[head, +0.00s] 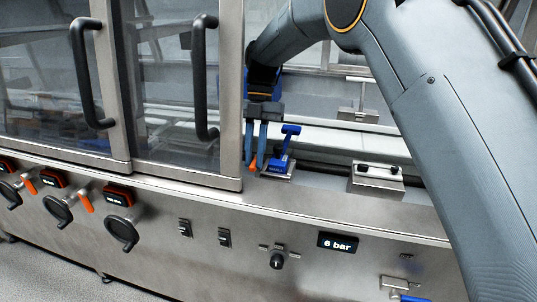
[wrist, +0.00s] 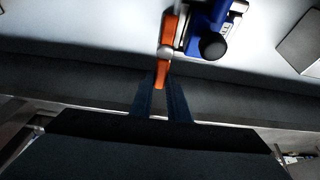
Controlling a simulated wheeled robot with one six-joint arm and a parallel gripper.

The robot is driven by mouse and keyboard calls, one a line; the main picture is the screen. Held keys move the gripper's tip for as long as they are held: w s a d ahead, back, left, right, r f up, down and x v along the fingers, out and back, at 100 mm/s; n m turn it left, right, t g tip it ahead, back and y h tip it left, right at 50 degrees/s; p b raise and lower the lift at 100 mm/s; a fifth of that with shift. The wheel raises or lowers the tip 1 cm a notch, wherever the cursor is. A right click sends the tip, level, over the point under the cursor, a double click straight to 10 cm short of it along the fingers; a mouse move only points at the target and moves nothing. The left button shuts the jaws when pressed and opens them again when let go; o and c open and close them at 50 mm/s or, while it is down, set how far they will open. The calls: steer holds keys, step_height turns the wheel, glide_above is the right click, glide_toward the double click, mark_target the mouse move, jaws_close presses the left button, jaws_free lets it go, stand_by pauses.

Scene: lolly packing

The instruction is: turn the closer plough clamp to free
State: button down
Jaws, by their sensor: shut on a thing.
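The closer plough clamp (head: 281,160) is blue and stands on a small metal plate inside the machine, right of the glass doors. Its blue body also shows at the top of the wrist view (wrist: 210,25). An orange lever (wrist: 166,45) sticks out from its side towards me. My gripper (head: 255,163) reaches down beside the clamp, on its left in the head view. In the wrist view its two dark fingers (wrist: 161,80) are closed on the end of the orange lever. The lever is mostly hidden by the fingers in the head view.
A metal block with black knobs (head: 377,178) sits to the right on the ledge. Two glass doors with black handles (head: 205,78) are on the left, their frame close to my gripper. The front panel has several knobs and a "6 bar" display (head: 338,242).

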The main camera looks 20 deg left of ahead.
steer(key=shift+s, duration=0.1)
stand_by(0.3)
steer(key=c, duration=1.7)
jaws_free()
steer(key=b+v, duration=0.1)
steer(key=v, duration=0.5)
steer(key=shift+w+a+r, duration=0.1)
steer(key=shift+w+r, duration=0.1)
steer(key=shift+w, duration=0.1)
steer(key=shift+w+r, duration=0.15)
steer(key=shift+r, duration=0.45)
